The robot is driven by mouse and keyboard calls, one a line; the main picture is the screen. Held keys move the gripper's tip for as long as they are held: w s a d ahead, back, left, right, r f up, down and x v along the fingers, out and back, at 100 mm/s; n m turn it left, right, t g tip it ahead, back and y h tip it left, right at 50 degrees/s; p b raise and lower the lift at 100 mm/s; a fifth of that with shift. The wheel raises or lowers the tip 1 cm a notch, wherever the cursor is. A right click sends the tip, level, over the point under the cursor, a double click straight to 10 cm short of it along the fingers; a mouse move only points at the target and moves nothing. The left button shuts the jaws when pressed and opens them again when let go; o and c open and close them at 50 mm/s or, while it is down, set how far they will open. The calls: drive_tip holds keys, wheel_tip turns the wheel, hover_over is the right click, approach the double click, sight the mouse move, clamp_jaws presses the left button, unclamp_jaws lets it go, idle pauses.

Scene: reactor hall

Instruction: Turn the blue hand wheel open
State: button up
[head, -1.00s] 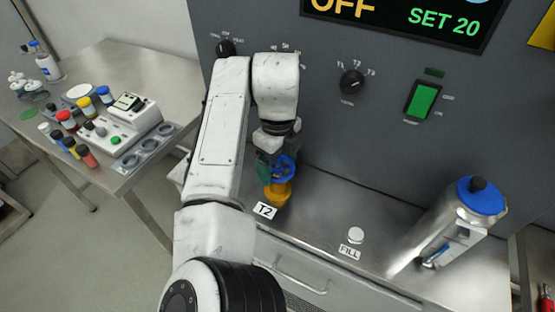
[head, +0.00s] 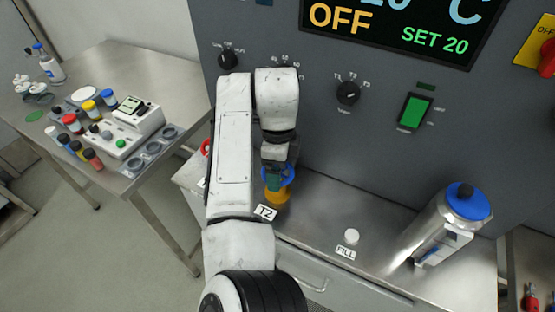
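The blue hand wheel (head: 264,173) sits on a yellow-orange valve body (head: 277,194) behind the T2 label (head: 265,212), on the steel ledge in front of the grey panel. My gripper (head: 275,180) points down over the wheel from above, with its teal fingertips in front of part of the wheel. The fingers and my wrist hide much of the wheel. I cannot tell whether the fingers are closed on the rim or only beside it.
A red wheel (head: 205,147) shows partly behind my arm on the left. A FILL button (head: 351,236) and a blue-lidded metal canister (head: 440,225) stand to the right. The panel carries knobs (head: 348,93), a green switch (head: 413,112) and a display reading OFF (head: 340,17).

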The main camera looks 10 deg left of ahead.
drive_tip(key=n+p, duration=0.1)
drive_tip(key=n, duration=0.1)
drive_tip(key=n+p, duration=0.2)
drive_tip(key=n, duration=0.1)
drive_tip(key=shift+r+n, duration=0.2)
drive_tip(key=shift+n, duration=0.1)
drive_tip(key=n+p, duration=0.1)
drive_tip(key=n, duration=0.4)
drive_tip(key=shift+f, duration=0.1)
drive_tip(key=n, duration=0.6)
drive_tip(key=shift+n, duration=0.4)
drive_tip(key=n, duration=1.2)
drive_tip(key=shift+n, duration=0.4)
drive_tip(key=n, duration=0.7)
drive_tip(key=shift+w, duration=0.1)
drive_tip(key=n, duration=0.5)
drive_tip(key=shift+n, duration=2.5)
